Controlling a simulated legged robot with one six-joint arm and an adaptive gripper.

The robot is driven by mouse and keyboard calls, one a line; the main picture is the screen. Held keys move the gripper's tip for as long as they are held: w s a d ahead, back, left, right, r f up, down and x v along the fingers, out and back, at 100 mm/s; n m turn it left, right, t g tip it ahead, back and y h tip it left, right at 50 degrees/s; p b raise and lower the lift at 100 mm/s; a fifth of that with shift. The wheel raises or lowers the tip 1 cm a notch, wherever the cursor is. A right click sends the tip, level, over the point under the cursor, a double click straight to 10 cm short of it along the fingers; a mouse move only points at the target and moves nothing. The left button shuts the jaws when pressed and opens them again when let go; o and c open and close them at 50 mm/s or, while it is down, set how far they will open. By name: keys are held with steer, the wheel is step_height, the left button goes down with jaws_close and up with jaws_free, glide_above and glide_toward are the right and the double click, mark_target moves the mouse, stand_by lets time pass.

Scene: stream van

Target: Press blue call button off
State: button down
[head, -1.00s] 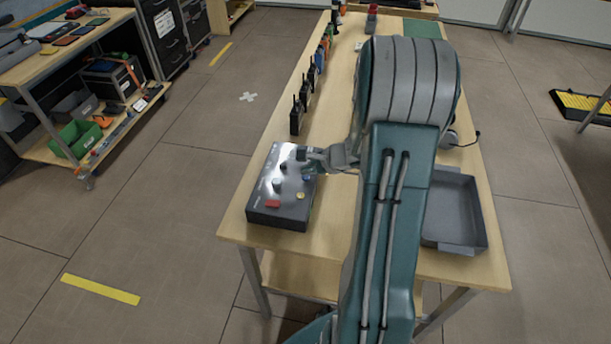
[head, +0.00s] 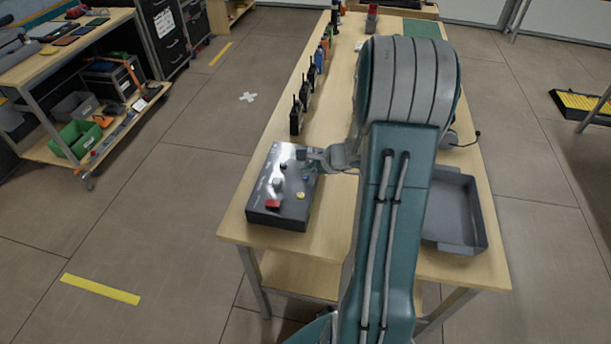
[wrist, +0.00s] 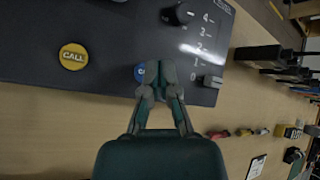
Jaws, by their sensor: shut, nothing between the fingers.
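A dark control box (head: 262,200) lies on the near left of the wooden table. The blue call button (head: 306,179) is small on its right side in the head view. In the wrist view the blue button (wrist: 139,73) is partly hidden behind my fingertips, and part of its lettering shows. My gripper (wrist: 160,76) is shut and empty, with its tips right at the button's edge; I cannot tell whether they touch it. In the head view my gripper (head: 308,155) is at the box's right edge. A yellow CALL button (wrist: 73,57) sits apart to the left.
The box also carries a red button (head: 272,204) and a black knob (wrist: 178,14) beside a numbered scale. Several black radios (head: 296,116) stand along the table's left edge. A grey tray (head: 455,245) lies right of my arm.

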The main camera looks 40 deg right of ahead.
mark_target(308, 177)
steer(key=shift+f, duration=0.15)
steer(key=shift+f, duration=0.25)
steer(key=shift+f, duration=0.15)
stand_by(0.4)
steer(key=shift+r, duration=0.65)
steer(key=shift+r, duration=3)
